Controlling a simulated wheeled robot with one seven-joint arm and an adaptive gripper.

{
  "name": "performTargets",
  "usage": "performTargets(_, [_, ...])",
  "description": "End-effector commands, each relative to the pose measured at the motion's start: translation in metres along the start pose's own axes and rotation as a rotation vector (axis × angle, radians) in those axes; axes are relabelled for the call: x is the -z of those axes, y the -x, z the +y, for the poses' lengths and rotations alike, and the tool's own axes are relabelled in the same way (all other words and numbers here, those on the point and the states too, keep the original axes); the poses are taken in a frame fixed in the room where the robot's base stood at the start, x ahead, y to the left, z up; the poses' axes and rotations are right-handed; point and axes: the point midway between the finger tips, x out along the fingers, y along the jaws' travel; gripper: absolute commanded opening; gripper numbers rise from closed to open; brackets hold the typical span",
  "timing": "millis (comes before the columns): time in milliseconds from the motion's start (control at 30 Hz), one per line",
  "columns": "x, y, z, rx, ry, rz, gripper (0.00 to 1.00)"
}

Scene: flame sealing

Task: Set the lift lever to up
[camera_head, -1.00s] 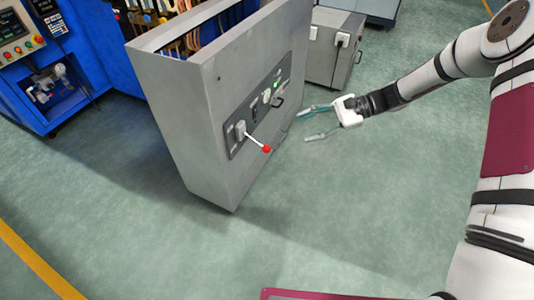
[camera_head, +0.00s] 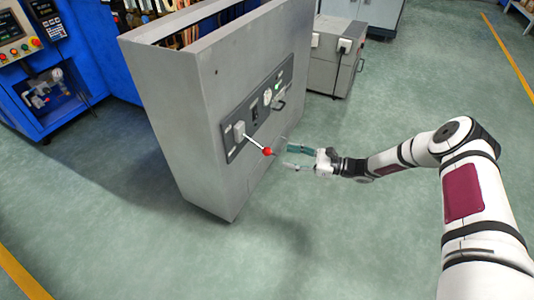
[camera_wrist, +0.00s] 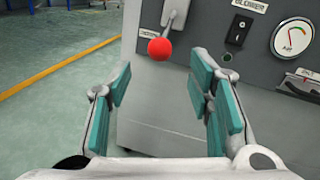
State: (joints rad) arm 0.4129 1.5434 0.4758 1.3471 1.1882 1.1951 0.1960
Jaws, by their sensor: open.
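The lift lever (camera_head: 255,143) is a pale rod with a red ball knob (camera_head: 268,151), on the dark panel of a grey cabinet (camera_head: 165,90). In the head view it slopes down and out to the right. In the wrist view the red knob (camera_wrist: 160,49) hangs below the rod, beyond and above the gap between my fingers. My gripper (camera_head: 287,157) is open and empty, just right of the knob. In the wrist view my gripper (camera_wrist: 160,95) shows teal pads on both sides, apart from the knob. The lever's label is only partly legible.
The panel also carries a black blower switch (camera_wrist: 238,30), a round gauge (camera_wrist: 292,38) and a handle. A grey box (camera_head: 335,55) stands behind the cabinet. Blue machinery (camera_head: 80,50) is at the left. The green floor in front of the cabinet is clear.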

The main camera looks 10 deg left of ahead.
Motion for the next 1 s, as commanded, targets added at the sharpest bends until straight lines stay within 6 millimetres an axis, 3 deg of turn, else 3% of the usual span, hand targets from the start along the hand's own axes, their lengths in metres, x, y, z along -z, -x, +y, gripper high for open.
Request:
performTargets(200, [0.001, -0.044, 0.001, -0.003, 0.002, 0.0, 0.47])
performTargets(433, [0.001, -0.078, 0.001, -0.003, 0.004, 0.0, 0.47])
performTargets(600, [0.0, -0.088, 0.0, -0.001, 0.003, 0.002, 0.47])
performTargets(900, [0.0, -0.09, 0.0, -0.001, 0.002, 0.002, 0.47])
performTargets(1000, [0.0, -0.09, 0.0, -0.001, 0.002, 0.002, 0.27])
